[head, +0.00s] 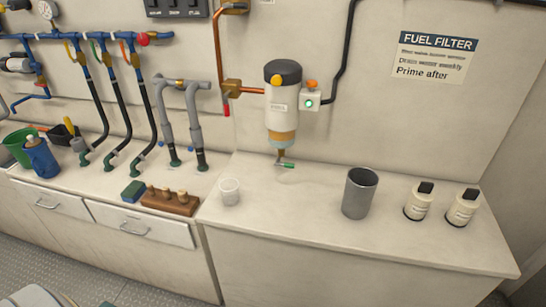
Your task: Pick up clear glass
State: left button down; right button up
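A small, pale, see-through cup (230,191) stands upright on the left part of the right-hand counter, near its left end. It looks like the clear glass, and it appears empty. A larger grey metal-looking cup (359,194) stands upright to its right on the same counter. Neither of my grippers shows in the head view, so nothing is seen touching the clear glass.
A fuel filter (282,105) with a green-handled drain hangs on the wall above the counter (300,215). Two cream bottles (418,201) with black caps stand at the right. A wooden block with pegs (169,201) and hoses (120,105) are left. The counter's front is clear.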

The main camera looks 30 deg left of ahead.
aim_at(230, 188)
jog(key=i+l+u, duration=0.15)
jog(key=u, duration=0.25)
jog(key=i+l+u, duration=0.1)
jog(key=l+u, duration=0.65)
